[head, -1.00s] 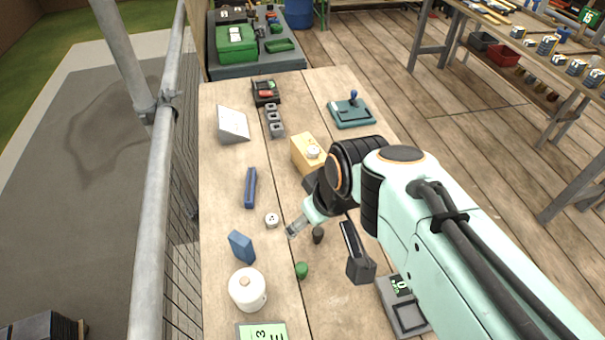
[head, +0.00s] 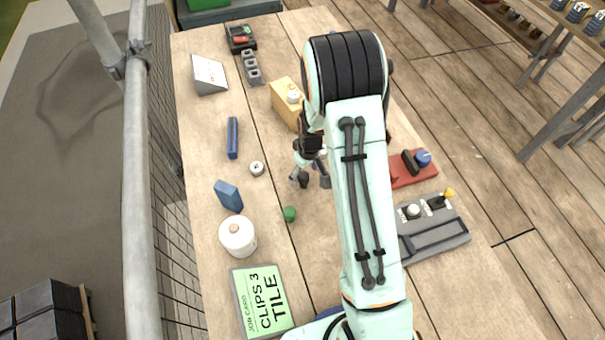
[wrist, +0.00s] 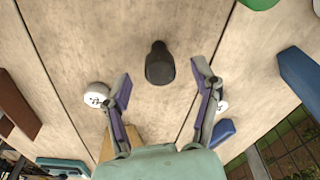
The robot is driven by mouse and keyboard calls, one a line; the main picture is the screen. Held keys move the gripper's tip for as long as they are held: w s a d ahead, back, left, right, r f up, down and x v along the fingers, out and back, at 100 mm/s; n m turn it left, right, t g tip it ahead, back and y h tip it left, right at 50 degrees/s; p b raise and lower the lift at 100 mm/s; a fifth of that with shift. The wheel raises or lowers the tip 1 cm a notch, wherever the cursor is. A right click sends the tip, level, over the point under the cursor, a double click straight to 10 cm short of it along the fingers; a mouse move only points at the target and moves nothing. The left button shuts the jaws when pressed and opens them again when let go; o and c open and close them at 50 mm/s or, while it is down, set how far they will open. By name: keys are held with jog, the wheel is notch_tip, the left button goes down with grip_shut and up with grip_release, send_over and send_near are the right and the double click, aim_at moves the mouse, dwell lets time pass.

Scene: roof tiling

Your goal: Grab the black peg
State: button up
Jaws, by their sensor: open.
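The black peg (wrist: 160,62) stands on the wooden bench. In the wrist view it lies centrally, just ahead of and between the fingertips of my gripper (wrist: 162,75). The gripper's two fingers are spread apart, with nothing between them touching the peg. In the head view my gripper (head: 297,178) is low over the bench beside the dark peg (head: 304,181), which my arm partly crowds. The exact height gap between fingertips and peg cannot be told.
A green cap (head: 289,213) and a small white round piece (head: 257,168) are close by. A blue block (head: 229,195), white spool (head: 238,236) and blue bar (head: 232,138) are to the left. A yellow box (head: 285,102) stands behind. A grey device (head: 435,228) is at right.

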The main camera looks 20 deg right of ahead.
jog(key=shift+w+f, duration=0.1)
jog(key=shift+f, duration=0.75)
jog(key=c, duration=0.9)
jog(key=shift+r, duration=0.1)
